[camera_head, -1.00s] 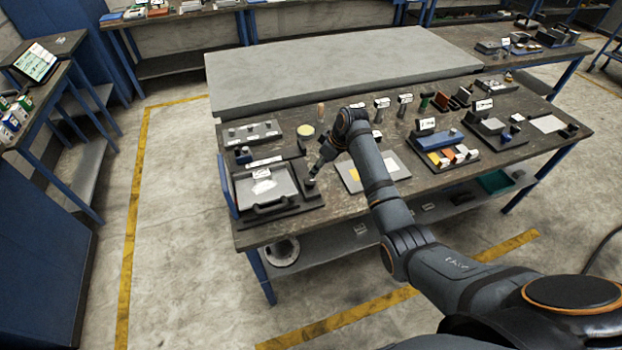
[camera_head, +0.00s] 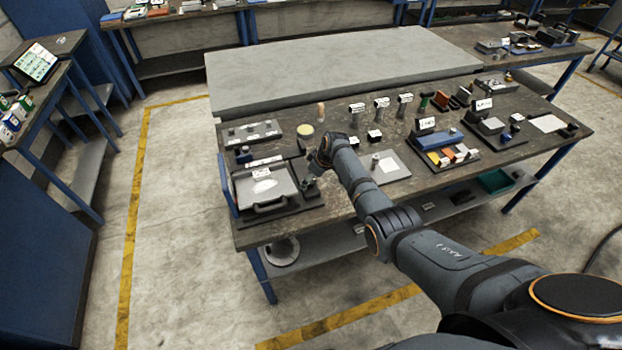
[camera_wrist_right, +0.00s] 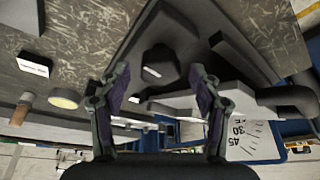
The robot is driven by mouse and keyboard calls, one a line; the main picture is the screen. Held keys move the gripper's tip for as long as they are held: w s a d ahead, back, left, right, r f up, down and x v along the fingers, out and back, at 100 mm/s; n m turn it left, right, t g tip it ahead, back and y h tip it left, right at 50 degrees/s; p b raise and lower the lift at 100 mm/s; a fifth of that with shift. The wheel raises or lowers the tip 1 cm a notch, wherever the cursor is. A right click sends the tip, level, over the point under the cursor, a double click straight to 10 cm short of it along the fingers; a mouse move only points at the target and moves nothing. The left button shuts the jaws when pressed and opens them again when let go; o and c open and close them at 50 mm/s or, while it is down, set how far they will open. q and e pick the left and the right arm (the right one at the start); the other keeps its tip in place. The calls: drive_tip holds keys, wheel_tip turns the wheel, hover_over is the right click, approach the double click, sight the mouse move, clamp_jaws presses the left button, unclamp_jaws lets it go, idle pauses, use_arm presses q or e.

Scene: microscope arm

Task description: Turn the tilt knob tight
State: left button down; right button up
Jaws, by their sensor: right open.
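A tilt device with a pale tray (camera_head: 265,184) and a dark handle stands at the left end of the workbench. In the right wrist view, a dark knob (camera_wrist_right: 160,63) with a small white mark sits on a black base. My right gripper (camera_wrist_right: 159,80) is open, its two fingers apart on either side of the knob in the picture. I cannot tell whether they touch it. A white scale (camera_wrist_right: 252,138) with numbers such as 45 and 30 shows right of the fingers. In the head view, my right gripper (camera_head: 310,178) is at the device's right side, partly hidden by my wrist.
A grey plate (camera_head: 392,168) with a small post lies right of my wrist. A grey strip with knobs (camera_head: 250,133) lies behind the device, beside a round yellow disc (camera_head: 305,130). Several labelled blocks and tools stand farther right. The floor left of the bench is clear.

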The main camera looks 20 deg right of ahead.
drive_tip(key=c, duration=1.1)
drive_tip(key=shift+c, duration=0.2)
